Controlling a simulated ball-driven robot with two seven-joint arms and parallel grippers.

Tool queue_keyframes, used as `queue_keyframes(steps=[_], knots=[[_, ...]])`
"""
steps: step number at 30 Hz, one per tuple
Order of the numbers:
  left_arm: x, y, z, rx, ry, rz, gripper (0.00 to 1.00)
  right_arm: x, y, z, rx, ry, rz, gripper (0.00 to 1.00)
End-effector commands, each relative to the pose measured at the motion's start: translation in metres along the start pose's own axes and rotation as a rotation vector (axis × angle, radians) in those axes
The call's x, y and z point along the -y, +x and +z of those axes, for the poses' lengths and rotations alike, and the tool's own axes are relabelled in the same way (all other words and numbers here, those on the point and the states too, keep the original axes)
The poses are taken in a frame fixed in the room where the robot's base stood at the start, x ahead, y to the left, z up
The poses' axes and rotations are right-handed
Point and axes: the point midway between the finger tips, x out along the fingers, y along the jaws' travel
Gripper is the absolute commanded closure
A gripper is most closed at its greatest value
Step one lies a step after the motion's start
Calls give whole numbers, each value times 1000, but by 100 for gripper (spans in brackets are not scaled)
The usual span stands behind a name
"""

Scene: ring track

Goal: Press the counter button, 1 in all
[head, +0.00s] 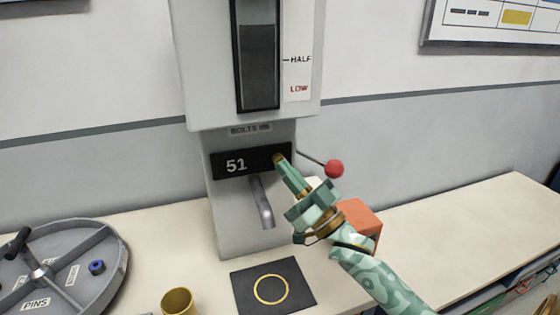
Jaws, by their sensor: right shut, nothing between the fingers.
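The counter (236,164) is a dark panel on the front of the grey bolt dispenser (232,215), and it reads 51. My right gripper (279,160) is shut and empty. Its fingertips are at the right end of the counter panel, where they cover whatever is there. The button itself is hidden or cannot be told apart from the fingertips, and I cannot tell whether they touch it. My left gripper is out of view.
A lever with a red knob (334,168) sticks out right of the dispenser. A metal spout (263,205) hangs below the counter, above a black mat (262,304) with a yellow ring. An orange block (362,217), yellow cup (177,302) and round grey tray (97,241) stand nearby.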

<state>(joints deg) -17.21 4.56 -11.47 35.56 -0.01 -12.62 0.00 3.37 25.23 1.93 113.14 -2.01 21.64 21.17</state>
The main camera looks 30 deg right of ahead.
Motion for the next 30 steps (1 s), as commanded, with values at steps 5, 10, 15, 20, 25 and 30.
queue_keyframes(steps=[5,10,15,20,25,30], knots=[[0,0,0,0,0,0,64,0,0,0,0,0,0,100],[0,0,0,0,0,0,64,-1,2,1,0,0,0,100],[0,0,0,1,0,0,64,-2,3,2,0,0,0,100],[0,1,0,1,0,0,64,-3,4,4,1,1,0,100],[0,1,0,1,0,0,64,-4,6,5,1,1,0,100],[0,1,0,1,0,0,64,-5,7,6,0,1,0,100]])
